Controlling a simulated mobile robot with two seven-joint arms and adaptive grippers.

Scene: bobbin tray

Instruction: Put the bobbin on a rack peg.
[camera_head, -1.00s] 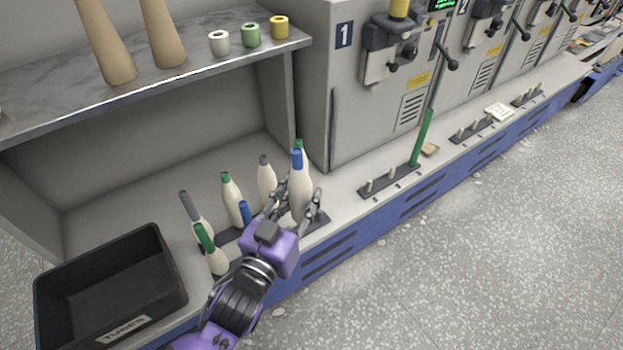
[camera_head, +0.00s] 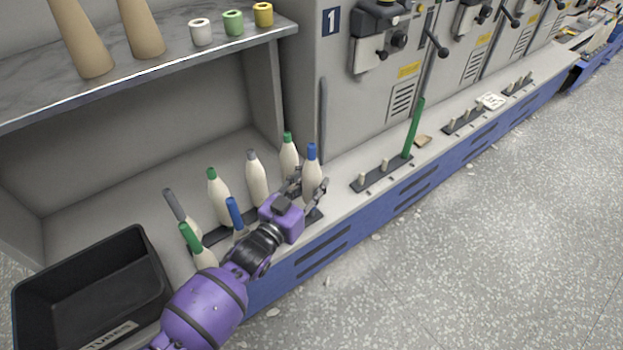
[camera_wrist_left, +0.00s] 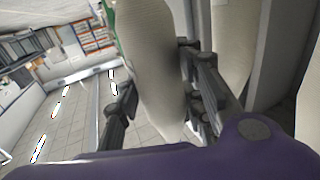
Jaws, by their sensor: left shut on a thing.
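My left gripper (camera_head: 308,189) is shut on a pale bobbin with a blue top (camera_head: 312,167), upright at the right end of the near row. The same pale bobbin fills the middle of the left wrist view (camera_wrist_left: 155,75) between the two fingers. Its foot is hidden by the hand, so I cannot tell whether it is on a peg. A dark rack strip (camera_head: 316,217) shows beside the hand. Several other bobbins stand on the left, including a green-topped one (camera_head: 289,158) just behind the held one. My right gripper is not in view.
A black tray (camera_head: 150,247) stands at the lower left. Another peg rack (camera_head: 374,178), with short pegs and a tall green tube (camera_head: 414,130), is to the right. A shelf (camera_head: 190,65) with cones and small spools overhangs the back left.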

